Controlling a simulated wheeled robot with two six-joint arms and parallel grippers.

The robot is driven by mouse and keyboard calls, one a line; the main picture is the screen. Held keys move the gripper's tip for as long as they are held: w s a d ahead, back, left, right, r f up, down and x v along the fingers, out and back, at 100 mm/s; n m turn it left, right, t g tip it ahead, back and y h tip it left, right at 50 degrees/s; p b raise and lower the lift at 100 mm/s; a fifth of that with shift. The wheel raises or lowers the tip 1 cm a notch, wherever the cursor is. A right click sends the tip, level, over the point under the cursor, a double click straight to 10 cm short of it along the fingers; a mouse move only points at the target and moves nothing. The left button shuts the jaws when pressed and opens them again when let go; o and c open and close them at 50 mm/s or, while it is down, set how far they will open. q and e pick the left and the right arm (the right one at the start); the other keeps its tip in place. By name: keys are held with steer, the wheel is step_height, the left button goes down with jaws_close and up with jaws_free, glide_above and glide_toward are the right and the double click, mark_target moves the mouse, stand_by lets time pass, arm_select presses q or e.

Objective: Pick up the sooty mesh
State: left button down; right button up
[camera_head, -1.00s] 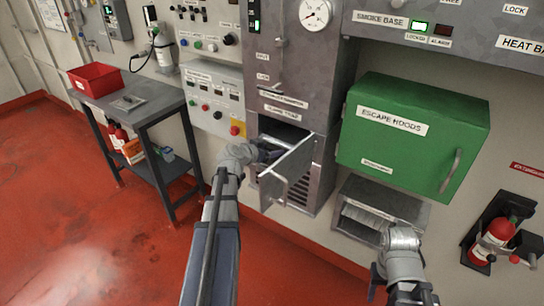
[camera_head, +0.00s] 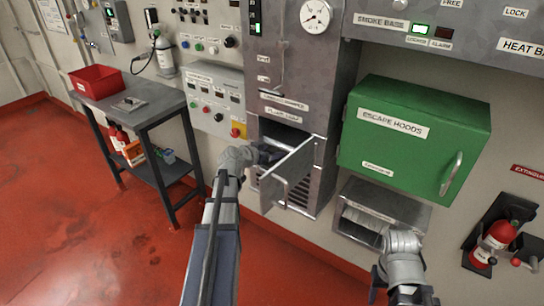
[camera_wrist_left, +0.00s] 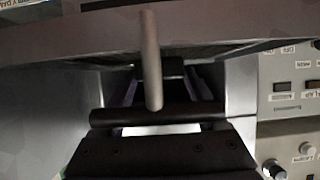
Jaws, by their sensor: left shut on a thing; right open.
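My left gripper (camera_head: 270,156) is at the mouth of the open flue trap compartment (camera_head: 284,131) in the head view. The left wrist view shows its dark fingers (camera_wrist_left: 168,90) close together at a dark part under a brownish band (camera_wrist_left: 225,32). This looks like the sooty mesh, but most of it is hidden by the fingers and shadow, and I cannot make out its outline. A pale rod (camera_wrist_left: 150,60) stands in front of the fingers. The compartment door (camera_head: 297,165) is swung open beside the gripper. My right gripper (camera_head: 376,285) is open, low at the right.
A green escape hoods box (camera_head: 470,120) and an open grey bin (camera_head: 417,215) are to the right. A red extinguisher (camera_head: 490,244) hangs at far right. A grey side table (camera_head: 170,103) with a red tray (camera_head: 96,71) stands left. The red floor at left is clear.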

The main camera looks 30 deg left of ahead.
arm_select(q)
steer(key=shift+r, duration=0.1)
steer(key=shift+s+a+r+p, duration=0.15)
steer(key=shift+a+r+p, duration=0.05)
steer(key=shift+r+p, duration=0.3)
step_height(320, 180, up, 11)
steer(key=p, duration=1.1)
steer(key=s+a, duration=1.3)
steer(key=s, duration=0.1)
steer(key=shift+a+f, duration=0.25)
steer(key=shift+f, duration=0.1)
